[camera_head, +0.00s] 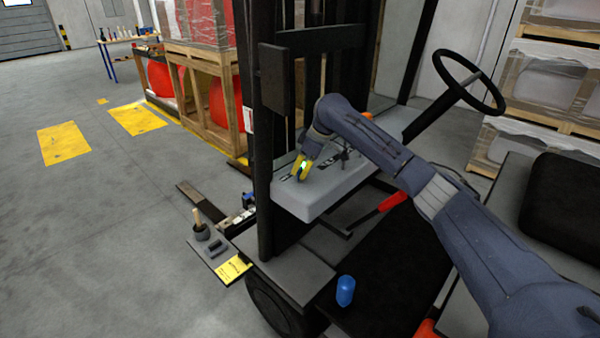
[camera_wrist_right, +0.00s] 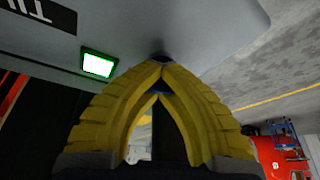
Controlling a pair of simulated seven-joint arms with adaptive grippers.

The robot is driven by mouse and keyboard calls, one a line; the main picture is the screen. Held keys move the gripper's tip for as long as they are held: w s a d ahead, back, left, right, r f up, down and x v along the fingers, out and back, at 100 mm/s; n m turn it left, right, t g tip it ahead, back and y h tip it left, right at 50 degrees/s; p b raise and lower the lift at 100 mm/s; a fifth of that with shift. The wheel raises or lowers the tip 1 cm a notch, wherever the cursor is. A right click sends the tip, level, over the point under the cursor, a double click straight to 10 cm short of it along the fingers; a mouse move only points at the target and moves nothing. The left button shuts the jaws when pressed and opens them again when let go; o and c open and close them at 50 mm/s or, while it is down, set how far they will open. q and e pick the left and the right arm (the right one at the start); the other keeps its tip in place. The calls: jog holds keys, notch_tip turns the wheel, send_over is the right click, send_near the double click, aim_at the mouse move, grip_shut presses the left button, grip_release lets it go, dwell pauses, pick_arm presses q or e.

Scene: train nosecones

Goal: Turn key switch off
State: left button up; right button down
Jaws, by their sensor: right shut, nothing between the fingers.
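The grey control panel (camera_head: 325,190) of a forklift shows in the head view, and its grey surface (camera_wrist_right: 200,35) fills the top of the wrist view. My right gripper (camera_head: 299,174) has yellow fingers that reach the panel's left part. In the wrist view the fingertips (camera_wrist_right: 161,68) meet, with nothing seen between them. A small dark spot (camera_wrist_right: 158,57) lies right at the tips; I cannot tell if it is the key switch. A lit green square (camera_wrist_right: 97,63) is left of the fingers. The key and its position cannot be made out. My left gripper is not in view.
A steering wheel (camera_head: 470,82), a red-handled lever (camera_head: 392,203) and a blue cup-like object (camera_head: 345,291) are around the panel. A black mast post (camera_head: 262,180) stands close left of my right gripper. Open floor (camera_head: 90,240) lies farther left.

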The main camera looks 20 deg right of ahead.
jog(key=n+g, duration=0.1)
jog(key=n, duration=0.4)
jog(key=shift+a+r+g+y, duration=0.1)
jog(key=shift+a+g+y, duration=0.05)
jog(key=shift+g+y, duration=0.25)
jog(key=n+g, duration=0.1)
jog(key=n, duration=0.3)
jog(key=shift+n+g, duration=0.3)
jog(key=shift+g, duration=0.1)
jog(key=shift+n, duration=0.3)
jog(key=c, duration=2.2)
grip_release()
jog(key=c, duration=1)
grip_release()
jog(key=shift+c, duration=0.2)
